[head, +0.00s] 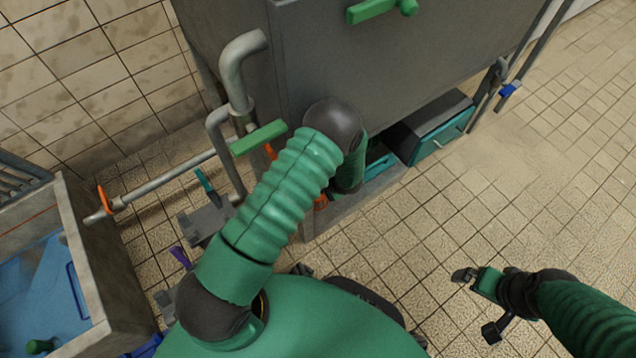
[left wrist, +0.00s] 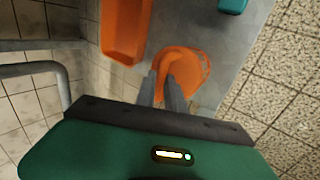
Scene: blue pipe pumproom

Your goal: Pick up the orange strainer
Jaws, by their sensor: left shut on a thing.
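The orange strainer (left wrist: 186,66) shows in the left wrist view, a rounded piece with slots along its right side, over a grey surface. My left gripper (left wrist: 165,88) has its two grey fingers shut on its near part. I cannot tell whether the strainer touches the surface. In the head view my left arm hides most of this spot, and only a small orange patch (head: 320,202) shows beside the arm. My right gripper (head: 478,303) is open and empty above the tiled floor at the lower right.
An orange trough-like item (left wrist: 123,32) lies left of the strainer. A teal item (left wrist: 232,5) is beyond it. A large grey tank (head: 400,60) stands above, with a teal-fronted box (head: 441,140) below. A blue-bottomed basin (head: 85,240) is left. The right floor is clear.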

